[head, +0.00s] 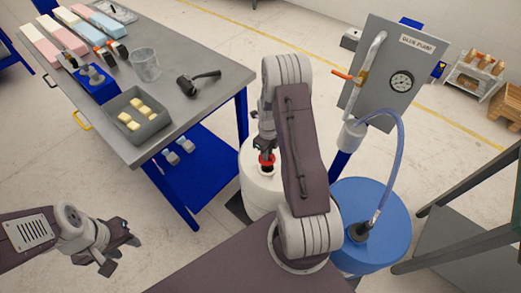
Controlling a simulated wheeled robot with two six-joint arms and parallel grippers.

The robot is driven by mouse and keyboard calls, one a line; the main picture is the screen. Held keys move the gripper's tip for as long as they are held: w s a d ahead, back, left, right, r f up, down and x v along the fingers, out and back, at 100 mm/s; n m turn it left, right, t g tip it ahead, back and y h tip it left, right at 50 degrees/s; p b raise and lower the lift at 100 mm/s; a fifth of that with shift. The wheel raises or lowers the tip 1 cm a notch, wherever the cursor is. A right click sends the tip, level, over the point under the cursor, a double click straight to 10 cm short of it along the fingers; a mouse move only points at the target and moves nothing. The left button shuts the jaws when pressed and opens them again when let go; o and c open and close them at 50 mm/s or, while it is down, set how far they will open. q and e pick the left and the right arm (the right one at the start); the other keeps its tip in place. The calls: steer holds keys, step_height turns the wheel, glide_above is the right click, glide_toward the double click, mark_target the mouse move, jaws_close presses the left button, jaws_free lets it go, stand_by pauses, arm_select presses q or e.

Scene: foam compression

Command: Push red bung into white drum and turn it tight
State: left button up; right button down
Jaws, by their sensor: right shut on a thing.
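The white drum (256,190) stands on the floor in the middle, partly hidden behind my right arm. The red bung (266,158) is at the top of the drum, with a dark part below it at the drum's opening. My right gripper (264,148) points down and is shut on the red bung. I cannot tell how far the bung sits in the opening. My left gripper (119,249) is at the lower left, away from the drum, empty, with its fingers apart.
A blue drum (372,215) with a hose stands right of my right arm, below the glue pump panel (391,75).

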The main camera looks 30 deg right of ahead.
steer(key=shift+d, duration=0.1)
steer(key=shift+s, duration=0.2)
steer(key=shift+s+f, duration=0.1)
step_height(320, 180, down, 4)
steer(key=b, duration=0.4)
steer(key=shift+p, duration=0.4)
stand_by(0.9)
steer(key=shift+f+b, duration=0.4)
steer(key=shift+f, duration=0.5)
stand_by(1.2)
